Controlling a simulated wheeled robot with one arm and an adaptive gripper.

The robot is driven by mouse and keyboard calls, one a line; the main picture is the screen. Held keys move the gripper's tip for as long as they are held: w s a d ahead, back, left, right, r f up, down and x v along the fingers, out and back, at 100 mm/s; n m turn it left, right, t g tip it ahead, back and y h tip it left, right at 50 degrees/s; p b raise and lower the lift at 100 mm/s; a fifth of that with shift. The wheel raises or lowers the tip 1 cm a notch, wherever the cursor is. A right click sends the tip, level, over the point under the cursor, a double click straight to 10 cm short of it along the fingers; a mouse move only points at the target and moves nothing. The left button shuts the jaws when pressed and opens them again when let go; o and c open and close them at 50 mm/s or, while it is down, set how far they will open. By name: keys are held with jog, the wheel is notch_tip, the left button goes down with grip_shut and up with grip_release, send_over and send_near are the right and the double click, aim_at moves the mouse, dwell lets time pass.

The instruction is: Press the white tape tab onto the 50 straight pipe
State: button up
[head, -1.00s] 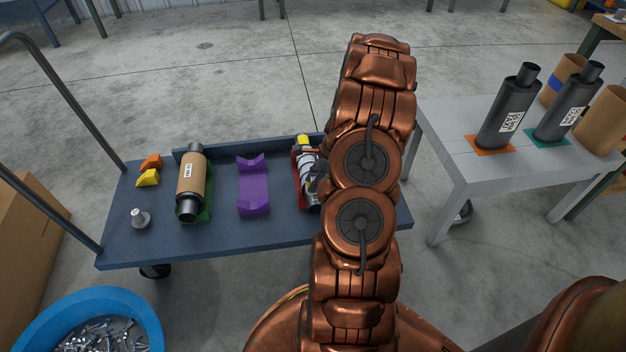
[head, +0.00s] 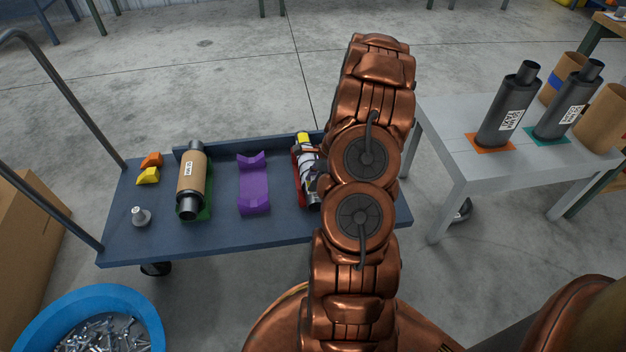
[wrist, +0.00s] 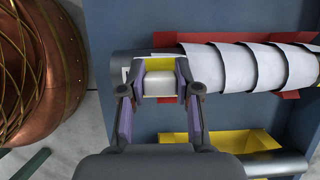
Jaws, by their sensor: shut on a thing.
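A dark pipe wrapped in overlapping white bands (wrist: 232,68) lies in a red cradle (wrist: 199,101) in the wrist view. In the head view the wrapped pipe (head: 306,166) lies on the cart, partly hidden by my arm. No number can be read on it. My gripper (wrist: 160,79) is over the pipe's left part in the wrist view, with its fingers shut on a small white piece, seemingly the tape tab (wrist: 160,78). Yellow shows around this piece. Whether the tab touches the pipe's surface cannot be told.
A yellow cradle (wrist: 186,144) with another pipe (wrist: 275,165) lies beside the red one. On the cart (head: 226,228) are an empty purple cradle (head: 254,185) and a brown-wrapped muffler (head: 191,178). A grey table (head: 460,140) with upright mufflers stands right; a blue bin (head: 35,330) stands front left.

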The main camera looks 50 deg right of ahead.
jog(key=shift+r+p, duration=3.15)
jog(key=shift+r, duration=0.35)
